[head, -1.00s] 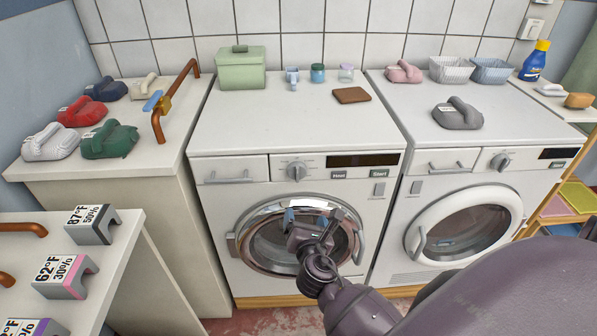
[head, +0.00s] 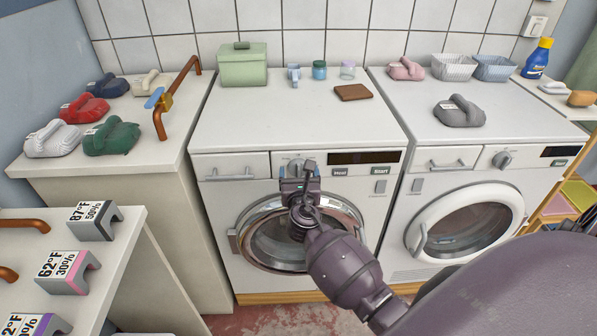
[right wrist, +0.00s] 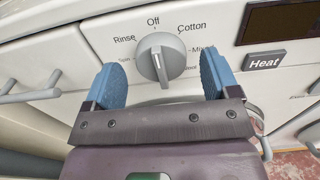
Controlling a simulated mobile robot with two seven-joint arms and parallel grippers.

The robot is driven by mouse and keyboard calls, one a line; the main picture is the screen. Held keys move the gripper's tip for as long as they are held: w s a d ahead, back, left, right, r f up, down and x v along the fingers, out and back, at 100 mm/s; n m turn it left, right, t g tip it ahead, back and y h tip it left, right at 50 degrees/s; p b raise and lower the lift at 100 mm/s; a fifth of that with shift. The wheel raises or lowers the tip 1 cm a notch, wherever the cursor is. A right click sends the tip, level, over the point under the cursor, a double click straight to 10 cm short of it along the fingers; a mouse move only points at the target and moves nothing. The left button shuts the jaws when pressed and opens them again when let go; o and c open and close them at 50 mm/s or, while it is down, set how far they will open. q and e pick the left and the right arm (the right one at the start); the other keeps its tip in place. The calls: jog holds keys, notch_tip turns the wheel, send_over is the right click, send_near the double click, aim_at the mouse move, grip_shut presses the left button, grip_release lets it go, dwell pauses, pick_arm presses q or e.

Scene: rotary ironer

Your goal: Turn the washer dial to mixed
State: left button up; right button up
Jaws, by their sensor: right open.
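The washer (head: 220,220) stands in the middle of the head view. Its round grey dial (right wrist: 161,58) shows in the right wrist view, with the labels Off, Rinse, Cotton and a partly covered "Mix..." around it. The dial's ridge runs nearly upright, its upper end near Off. My right gripper (right wrist: 163,80) is open, with one blue finger on each side of the dial and gaps between. My left gripper is not in view.
A drawer handle (right wrist: 30,88) is left of the dial. The Heat button (right wrist: 265,59) and dark display (right wrist: 285,20) are to its right. A dryer (head: 462,215) stands right of the washer. The washer's round door (head: 345,215) is below.

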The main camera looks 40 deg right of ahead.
jog(key=shift+x, duration=0.75)
jog(key=c, duration=0.9)
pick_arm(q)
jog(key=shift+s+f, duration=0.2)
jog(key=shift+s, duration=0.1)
pick_arm(e)
jog(key=shift+o, duration=0.2)
